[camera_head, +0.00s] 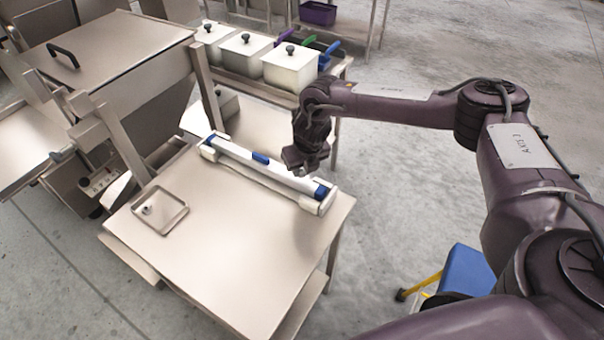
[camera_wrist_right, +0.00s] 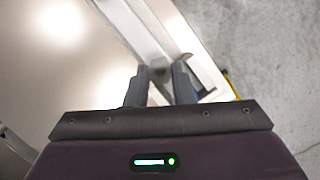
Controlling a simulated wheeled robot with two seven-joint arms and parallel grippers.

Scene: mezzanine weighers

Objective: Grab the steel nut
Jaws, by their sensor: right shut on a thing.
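My right gripper (camera_head: 299,170) hangs over the far right end of the white and blue bar unit on the steel table. In the right wrist view its fingers (camera_wrist_right: 160,80) are close together around a small dark grey lump, the steel nut (camera_wrist_right: 159,71) as far as I can tell. Its shape is blurred and partly hidden by the fingers. A small metal piece (camera_head: 147,209) lies in the shallow square tray (camera_head: 178,218) at the table's left; it is too small to identify. My left gripper is not in view.
White lidded bins (camera_head: 290,68) stand on a rack behind. A hinged steel cabinet (camera_head: 110,45) is at the left. A blue step stool (camera_head: 466,271) stands on the floor right of the table.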

